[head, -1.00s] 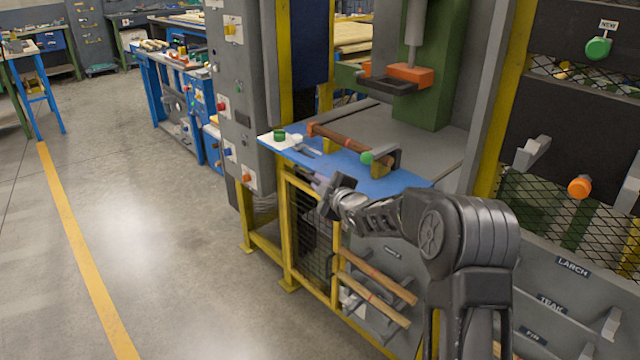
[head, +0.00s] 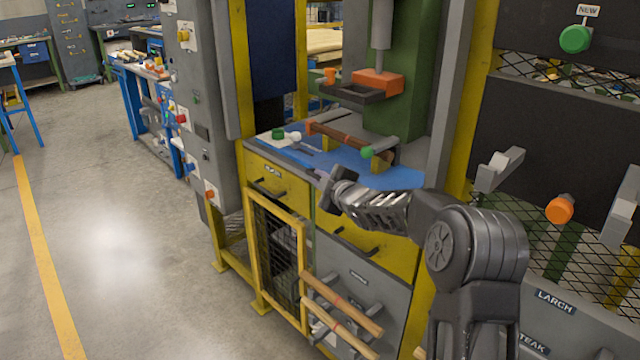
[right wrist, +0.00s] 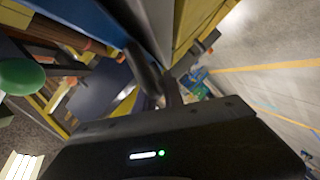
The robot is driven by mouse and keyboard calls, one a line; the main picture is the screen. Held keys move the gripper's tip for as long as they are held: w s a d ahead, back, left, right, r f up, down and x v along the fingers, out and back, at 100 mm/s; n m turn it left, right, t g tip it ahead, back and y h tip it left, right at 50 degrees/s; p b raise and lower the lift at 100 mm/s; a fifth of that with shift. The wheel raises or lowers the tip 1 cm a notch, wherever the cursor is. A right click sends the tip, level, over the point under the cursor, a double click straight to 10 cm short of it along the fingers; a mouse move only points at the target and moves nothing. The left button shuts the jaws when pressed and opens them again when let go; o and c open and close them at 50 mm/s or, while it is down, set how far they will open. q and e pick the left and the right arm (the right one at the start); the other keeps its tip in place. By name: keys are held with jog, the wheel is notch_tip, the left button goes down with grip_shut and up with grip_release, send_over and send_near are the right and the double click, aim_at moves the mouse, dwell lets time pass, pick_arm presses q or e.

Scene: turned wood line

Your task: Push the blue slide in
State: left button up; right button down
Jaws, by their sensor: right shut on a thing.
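The blue slide (head: 402,178) is a flat blue plate on the grey bed of the press, with its front edge close to the yellow drawer fronts. It also shows as a blue strip in the right wrist view (right wrist: 92,18). My left gripper is out of view.
Yellow drawers (head: 365,237) and a yellow-framed mesh guard (head: 278,255) are below. Wooden rods (head: 342,305) stick out at the front. The orange and dark press head (head: 377,82) hangs above the bed. Open floor lies at the left.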

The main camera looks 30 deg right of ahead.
jog(key=shift+w+d, duration=0.1)
jog(key=shift+d, duration=0.2)
jog(key=c, duration=1.5)
grip_release()
jog(key=shift+o, duration=0.2)
jog(key=b+v, duration=0.1)
jog(key=v, duration=0.6)
jog(key=shift+s, duration=0.4)
jog(key=shift+r, duration=0.1)
